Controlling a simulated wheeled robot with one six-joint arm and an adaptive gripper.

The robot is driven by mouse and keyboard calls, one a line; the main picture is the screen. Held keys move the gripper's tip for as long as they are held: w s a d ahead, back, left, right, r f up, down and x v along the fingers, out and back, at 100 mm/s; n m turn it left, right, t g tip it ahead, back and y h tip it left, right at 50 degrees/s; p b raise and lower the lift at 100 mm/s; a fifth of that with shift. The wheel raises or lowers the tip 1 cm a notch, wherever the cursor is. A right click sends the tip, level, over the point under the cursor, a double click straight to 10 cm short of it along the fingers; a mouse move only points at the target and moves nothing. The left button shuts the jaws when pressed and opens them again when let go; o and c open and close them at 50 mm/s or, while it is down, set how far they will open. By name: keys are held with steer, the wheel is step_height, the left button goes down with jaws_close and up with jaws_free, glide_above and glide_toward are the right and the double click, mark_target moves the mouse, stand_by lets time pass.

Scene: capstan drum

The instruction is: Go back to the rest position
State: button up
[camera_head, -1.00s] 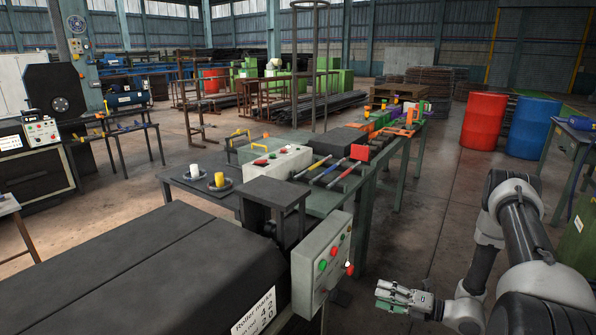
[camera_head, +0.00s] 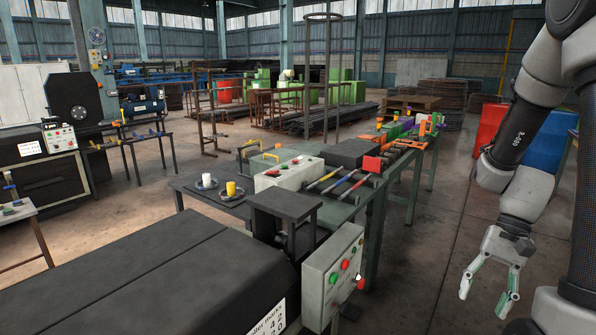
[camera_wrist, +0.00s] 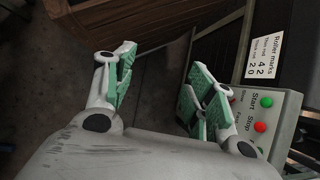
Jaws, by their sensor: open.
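My gripper (camera_head: 487,288) hangs at the lower right in the head view, fingers pointing down, over the floor to the right of the control box (camera_head: 333,276). Its green-padded fingers are apart with nothing between them. In the wrist view my gripper (camera_wrist: 158,92) is also open and empty, with dark floor beyond. The grey control box (camera_wrist: 262,125) shows there at the right, with a green Start and a red Stop button. No finger is seen touching it in the head view.
The dark machine cover (camera_head: 150,285) fills the lower left. A work table (camera_head: 345,212) with coloured-handled tools stands behind the box. A red drum (camera_head: 490,128) and a blue drum (camera_head: 545,140) stand at the right behind my arm. The floor (camera_head: 435,265) between is clear.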

steer(key=s+r+n+t+h, duration=0.2)
steer(key=r+n+t, duration=0.1)
steer(key=r, duration=0.6)
steer(key=s+a+r+n+t+h, duration=0.1)
steer(key=r+n+t, duration=0.3)
steer(key=r, duration=0.6)
steer(key=shift+s+a+t+h, duration=0.2)
steer(key=shift+s+t+h, duration=0.5)
steer(key=shift+s+h, duration=0.15)
